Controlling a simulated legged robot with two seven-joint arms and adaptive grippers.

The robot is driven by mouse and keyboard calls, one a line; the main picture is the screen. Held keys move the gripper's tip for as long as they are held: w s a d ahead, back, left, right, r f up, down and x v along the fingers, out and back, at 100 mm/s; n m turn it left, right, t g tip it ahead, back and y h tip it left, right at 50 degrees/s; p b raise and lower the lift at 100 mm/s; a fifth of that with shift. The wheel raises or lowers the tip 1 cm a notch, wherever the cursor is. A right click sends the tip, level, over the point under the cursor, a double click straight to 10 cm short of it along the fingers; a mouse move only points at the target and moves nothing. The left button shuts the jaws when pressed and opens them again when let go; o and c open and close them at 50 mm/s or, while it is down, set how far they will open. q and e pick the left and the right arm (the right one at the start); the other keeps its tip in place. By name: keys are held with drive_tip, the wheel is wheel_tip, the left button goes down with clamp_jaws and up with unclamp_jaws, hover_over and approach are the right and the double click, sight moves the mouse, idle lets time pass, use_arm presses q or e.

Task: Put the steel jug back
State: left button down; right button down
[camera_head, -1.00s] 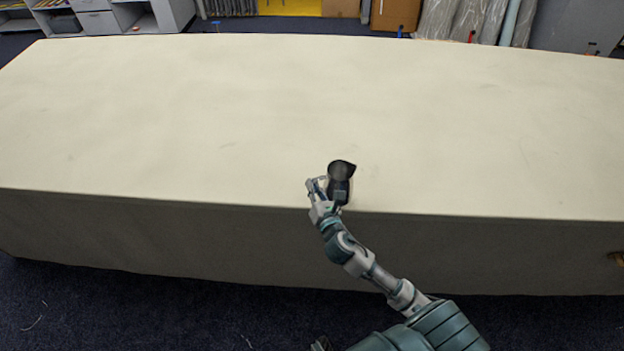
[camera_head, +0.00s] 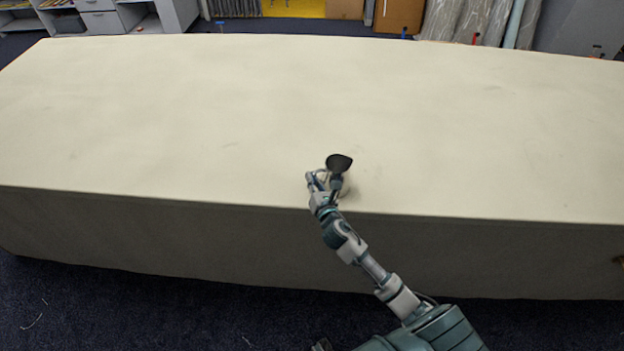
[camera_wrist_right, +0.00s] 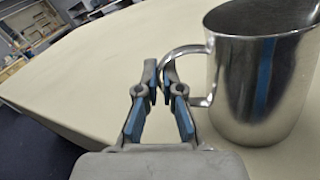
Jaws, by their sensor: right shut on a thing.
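The steel jug (camera_head: 339,163) is at the near edge of the table, its dark open mouth facing up toward my head camera. In the right wrist view the shiny jug (camera_wrist_right: 258,90) stands at the right, with its handle toward my gripper. My right gripper (camera_head: 322,181) is just left of the jug. In the wrist view its fingers (camera_wrist_right: 163,88) are shut on the handle. I cannot tell whether the jug's base touches the cloth. My left gripper is not in view.
The long cream cloth table (camera_head: 200,110) is otherwise bare, with wide free room behind and on both sides of the jug. Its near edge drops to a cloth side. Shelves (camera_head: 100,18) and wrapped rolls (camera_head: 470,20) stand beyond the far edge.

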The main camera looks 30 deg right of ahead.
drive_tip(key=c, duration=1.3)
unclamp_jaws()
drive_tip(key=s, duration=0.4)
drive_tip(key=s+a, duration=0.1)
drive_tip(key=s, duration=0.7)
drive_tip(key=shift+a+r, duration=0.1)
drive_tip(key=shift+a, duration=0.2)
